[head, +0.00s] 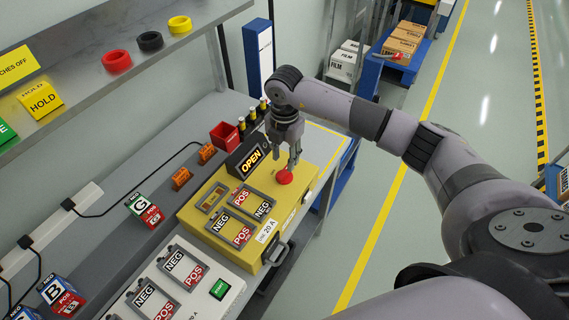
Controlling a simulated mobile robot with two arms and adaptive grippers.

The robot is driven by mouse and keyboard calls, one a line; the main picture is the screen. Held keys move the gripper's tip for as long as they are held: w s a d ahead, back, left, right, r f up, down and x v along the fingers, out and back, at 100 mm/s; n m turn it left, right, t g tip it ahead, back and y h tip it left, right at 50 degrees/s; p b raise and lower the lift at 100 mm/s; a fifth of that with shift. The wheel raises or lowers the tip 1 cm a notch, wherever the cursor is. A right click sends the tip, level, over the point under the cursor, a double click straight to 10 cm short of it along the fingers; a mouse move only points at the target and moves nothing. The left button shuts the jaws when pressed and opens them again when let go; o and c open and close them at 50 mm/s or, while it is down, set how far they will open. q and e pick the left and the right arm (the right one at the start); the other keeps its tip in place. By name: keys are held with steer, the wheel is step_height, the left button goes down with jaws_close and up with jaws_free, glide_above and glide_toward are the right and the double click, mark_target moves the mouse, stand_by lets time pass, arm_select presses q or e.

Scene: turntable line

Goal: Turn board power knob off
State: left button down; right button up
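A yellow board (222,238) stands on the grey bench, with NEG and POS plates on its top. A round red knob (285,177) sits at its far right corner. A black display (249,161) reading OPEN stands at its back edge. My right gripper (286,161) points down just above and behind the red knob. Its fingers are apart with nothing seen between them; I cannot tell whether a fingertip touches the knob. A dark handle-like part (277,254) is on the board's front side. No marking shows the knob's setting. My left gripper is not in view.
A white board (184,292) with NEG and POS plates is at the near left. A red bin (225,136), orange clips (181,178) and black cylinders (252,114) stand behind. A shelf (142,64) overhangs the bench at left.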

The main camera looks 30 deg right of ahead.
mark_target(284, 171)
steer(key=shift+f+p, duration=0.45)
steer(key=shift+f, duration=2.25)
steer(key=shift+c, duration=0.5)
jaws_close()
